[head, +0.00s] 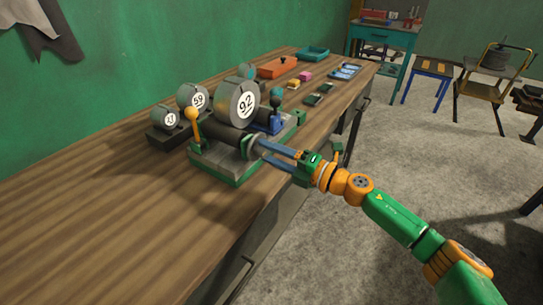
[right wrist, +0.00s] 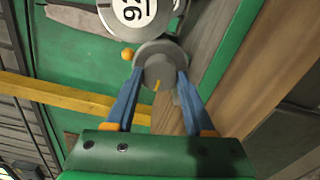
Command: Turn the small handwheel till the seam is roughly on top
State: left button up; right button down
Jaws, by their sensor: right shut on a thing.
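The small handwheel (head: 247,147) is a grey round wheel on the front of a green-based machine (head: 238,171) on the workbench. In the right wrist view the handwheel (right wrist: 160,54) shows a grey hub with a short yellow mark on its lower part. My right gripper (head: 261,151) reaches it from the right, with its blue fingers shut on the handwheel from both sides; the fingers also show in the right wrist view (right wrist: 160,78). A round grey dial marked 92 (head: 244,103) stands above the handwheel. I cannot make out a seam for certain. My left gripper is not in view.
A lever with an orange knob (head: 193,114) stands left of the handwheel. A blue part with a dark knob (head: 276,103) is to its right. Smaller dials (head: 194,97) stand behind. The bench's (head: 120,220) near left part is clear.

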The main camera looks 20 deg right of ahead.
jog(key=shift+n+b, duration=0.5)
jog(key=shift+n, duration=1)
jog(key=shift+c, duration=1.3)
grip_release()
jog(key=shift+w, duration=0.1)
